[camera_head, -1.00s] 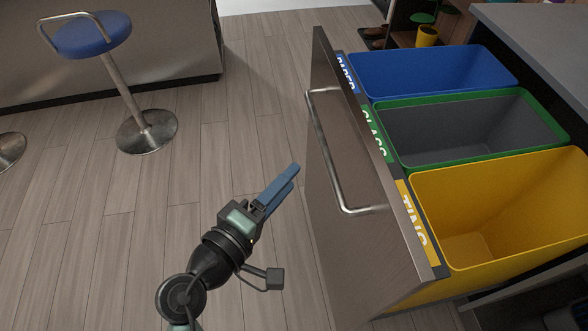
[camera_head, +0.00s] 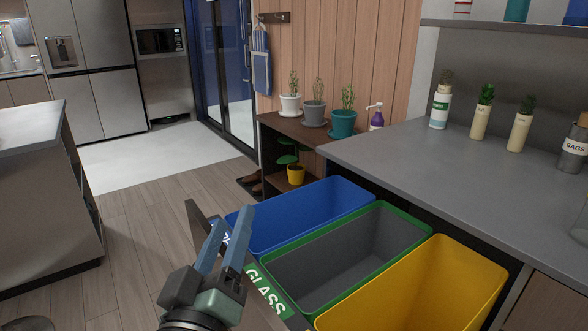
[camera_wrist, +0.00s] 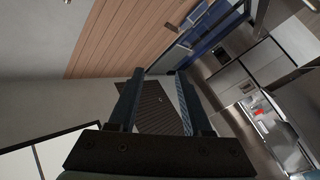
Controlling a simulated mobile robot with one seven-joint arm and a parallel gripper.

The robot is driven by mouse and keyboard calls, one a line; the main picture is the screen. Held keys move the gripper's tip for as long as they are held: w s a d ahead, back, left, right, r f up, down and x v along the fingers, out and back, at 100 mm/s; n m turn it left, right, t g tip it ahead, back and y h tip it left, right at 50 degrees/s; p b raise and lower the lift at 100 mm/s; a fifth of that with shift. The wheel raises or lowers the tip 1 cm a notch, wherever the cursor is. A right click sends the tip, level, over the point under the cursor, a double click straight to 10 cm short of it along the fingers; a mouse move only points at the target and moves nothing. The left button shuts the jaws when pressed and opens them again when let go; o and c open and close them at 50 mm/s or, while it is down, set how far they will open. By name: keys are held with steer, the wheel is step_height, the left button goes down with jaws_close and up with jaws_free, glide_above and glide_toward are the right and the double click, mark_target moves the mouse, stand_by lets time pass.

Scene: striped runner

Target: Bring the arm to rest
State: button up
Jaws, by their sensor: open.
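My gripper (camera_head: 225,246) is raised in front of the open bin drawer in the head view, its two blue fingers pointing up. The fingers stand apart with nothing between them. They overlap the drawer front and the blue bin's near edge in the picture; I cannot tell the exact gap. In the wrist view my gripper (camera_wrist: 158,98) also shows open and empty, with the room appearing tilted behind it.
The pulled-out drawer holds a blue bin (camera_head: 322,205), a grey bin with a green rim (camera_head: 350,255) and a yellow bin (camera_head: 425,290). A grey counter (camera_head: 450,160) with bottles stands to the right. Potted plants stand on a shelf (camera_head: 300,128) behind. Floor is clear at left.

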steer(key=s+d+r+m+t, duration=0.2)
steer(key=s+d+r+t, duration=0.15)
steer(key=r, duration=0.55)
steer(key=s+d+r+m+t+y, duration=0.15)
steer(key=s+r, duration=0.25)
steer(key=r, duration=0.5)
steer(key=s+d+r+m+t, duration=0.3)
steer(key=d+r, duration=0.1)
steer(key=r, duration=0.6)
step_height(320, 180, up, 23)
steer(key=p, duration=2.4)
steer(key=shift+a, duration=0.35)
